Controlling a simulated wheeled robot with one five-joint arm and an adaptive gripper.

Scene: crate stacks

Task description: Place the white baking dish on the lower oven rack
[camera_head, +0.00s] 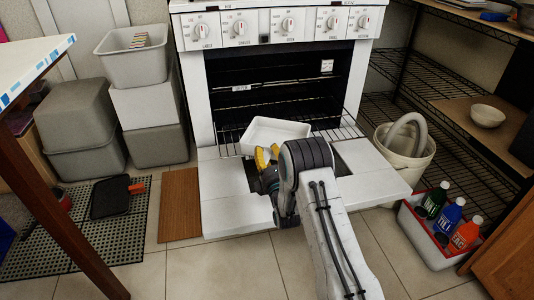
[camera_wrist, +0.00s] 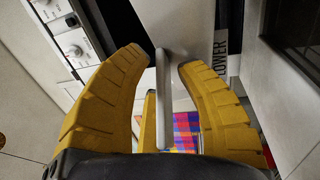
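The white baking dish (camera_head: 275,133) sits upright on the pulled-out oven rack (camera_head: 230,149), over the open oven door (camera_head: 235,214). A label reading LOWER (camera_wrist: 221,44) shows in the wrist view. My gripper (camera_head: 264,156), with yellow fingers, is at the dish's near left side. In the wrist view, my gripper (camera_wrist: 160,62) has its fingers apart, with a thin pale edge (camera_wrist: 162,100), seemingly the dish's rim, between them. Gaps show on both sides of this edge. My arm hides part of the dish's near side and the rack.
Another rack (camera_head: 270,86) crosses the dark oven above. Grey bins (camera_head: 75,125) stand at left. A pale bucket (camera_head: 404,160) and a crate of bottles (camera_head: 426,242) stand at right, beside wire shelving (camera_head: 470,140). A table corner (camera_head: 35,60) juts in at left.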

